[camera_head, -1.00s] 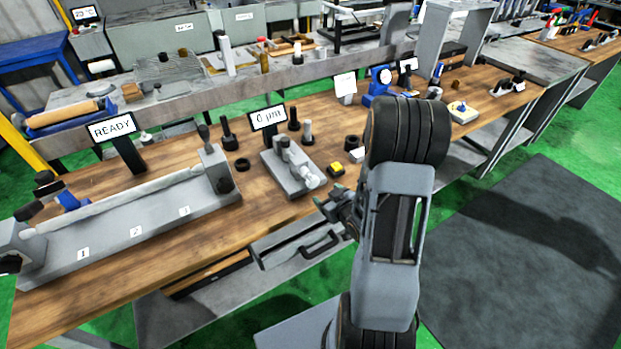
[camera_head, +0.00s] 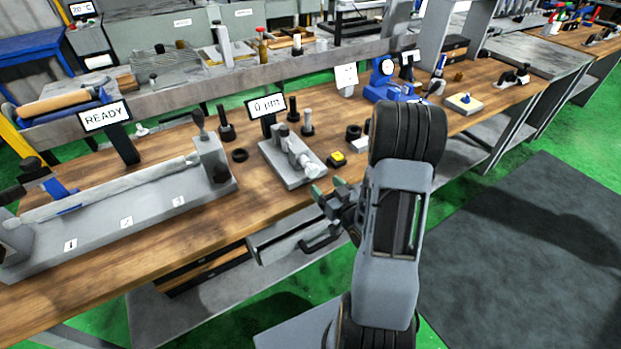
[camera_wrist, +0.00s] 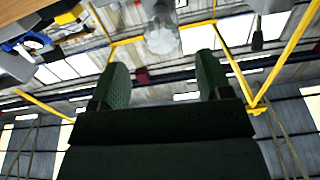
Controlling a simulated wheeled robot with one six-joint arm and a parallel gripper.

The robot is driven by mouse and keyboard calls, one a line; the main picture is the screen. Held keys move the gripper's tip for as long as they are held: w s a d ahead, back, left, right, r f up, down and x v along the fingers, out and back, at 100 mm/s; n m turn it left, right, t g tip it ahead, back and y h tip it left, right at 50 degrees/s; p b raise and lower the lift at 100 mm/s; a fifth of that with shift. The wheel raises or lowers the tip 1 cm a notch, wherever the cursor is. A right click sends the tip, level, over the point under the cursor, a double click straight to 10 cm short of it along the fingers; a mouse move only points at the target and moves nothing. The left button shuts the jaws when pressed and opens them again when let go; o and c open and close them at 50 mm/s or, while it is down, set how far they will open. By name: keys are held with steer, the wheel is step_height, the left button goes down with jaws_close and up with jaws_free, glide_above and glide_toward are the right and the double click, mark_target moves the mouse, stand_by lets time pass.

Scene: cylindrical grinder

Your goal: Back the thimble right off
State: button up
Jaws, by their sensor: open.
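The thimble (camera_head: 311,168) is the pale round end of a small measuring fixture (camera_head: 284,171) on the bench, pointing towards the bench's front edge. The fixture's display (camera_head: 267,106) reads 0 µm. My gripper (camera_head: 328,187) is open and empty, just in front of and slightly below the thimble, apart from it. In the wrist view the thimble (camera_wrist: 161,38) shows end-on at the top, beyond and between the two green fingertips (camera_wrist: 162,78). No finger appears to touch it.
A yellow-topped button (camera_head: 338,158) sits right of the fixture. Dark posts (camera_head: 307,122) stand behind it. A drawer with a handle (camera_head: 321,241) juts out below the bench edge. At left is a long grey bed (camera_head: 125,215) with a READY display (camera_head: 104,115).

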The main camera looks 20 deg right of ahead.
mark_target(315, 174)
steer(key=b, duration=0.2)
steer(key=shift+w+a+f+b, duration=0.15)
steer(key=shift+w+f+b, duration=0.15)
steer(key=shift+w+f, duration=0.1)
steer(key=w, duration=0.4)
steer(key=w+r, duration=0.1)
steer(key=w, duration=0.1)
steer(key=shift+w+a+p, duration=0.4)
steer(key=shift+w+a, duration=0.1)
steer(key=shift+w, duration=0.65)
steer(key=shift+f, duration=0.1)
steer(key=c, duration=0.9)
